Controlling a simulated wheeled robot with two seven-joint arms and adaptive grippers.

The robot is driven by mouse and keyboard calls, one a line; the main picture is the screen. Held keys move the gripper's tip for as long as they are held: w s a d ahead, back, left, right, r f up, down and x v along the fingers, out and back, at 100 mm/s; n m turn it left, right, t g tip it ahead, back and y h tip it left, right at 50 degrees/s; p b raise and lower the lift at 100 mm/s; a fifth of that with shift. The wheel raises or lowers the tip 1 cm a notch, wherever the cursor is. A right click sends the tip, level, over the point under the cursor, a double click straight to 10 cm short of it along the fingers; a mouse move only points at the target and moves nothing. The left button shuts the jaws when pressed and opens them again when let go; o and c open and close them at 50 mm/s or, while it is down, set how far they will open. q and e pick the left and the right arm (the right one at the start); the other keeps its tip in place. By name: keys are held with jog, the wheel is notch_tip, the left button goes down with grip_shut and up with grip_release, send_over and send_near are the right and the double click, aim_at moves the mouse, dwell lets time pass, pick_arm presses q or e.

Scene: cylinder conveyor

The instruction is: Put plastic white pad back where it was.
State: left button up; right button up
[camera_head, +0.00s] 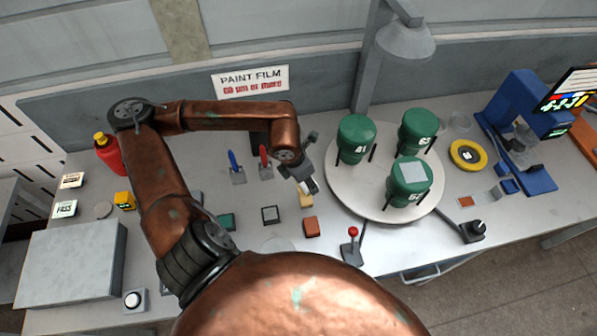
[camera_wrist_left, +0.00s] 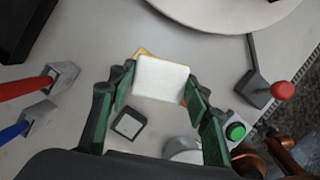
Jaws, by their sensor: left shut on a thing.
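The white pad (camera_wrist_left: 161,78) is a flat, light rounded square between the fingers of my left gripper (camera_wrist_left: 158,82) in the left wrist view. The gripper is shut on it. In the head view the left gripper (camera_head: 309,184) hangs over the table just left of the round turntable, and the pad is only a small pale patch at its tips. A tan block (camera_head: 306,201) lies just below the gripper there. In the wrist view an orange-tan edge shows behind the pad; how far apart they are cannot be told. My right gripper is not in view.
The turntable (camera_head: 341,197) carries green cylinders, one with a pale square (camera_head: 412,172) on top. Near the gripper are an orange-red block (camera_head: 311,227), a dark-framed pad (camera_head: 270,215), a green pad (camera_head: 227,221), a red-knobbed lever (camera_head: 352,240) and red (camera_head: 265,160) and blue (camera_head: 236,167) handled tools.

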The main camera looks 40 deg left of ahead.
pick_arm(q)
jog(key=w+a+f, duration=0.2)
jog(key=a+f, duration=0.1)
jog(key=w+a+f+p, duration=0.1)
jog(key=w+a+f, duration=0.4)
jog(key=a, duration=0.1)
jog(key=shift+w+a+f+p, duration=0.3)
jog(key=shift+a+f+p, duration=0.1)
jog(key=shift+w+a+f, duration=0.15)
jog(key=shift+a+f, duration=0.05)
jog(key=shift+f, duration=0.3)
notch_tip(320, 180, down, 3)
jog(key=shift+r+p, duration=0.1)
jog(key=shift+p, duration=0.3)
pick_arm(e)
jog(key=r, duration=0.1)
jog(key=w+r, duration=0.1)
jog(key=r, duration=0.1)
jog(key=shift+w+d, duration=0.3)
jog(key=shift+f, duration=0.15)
pick_arm(q)
jog(key=o, duration=1.2)
jog(key=shift+o, duration=0.2)
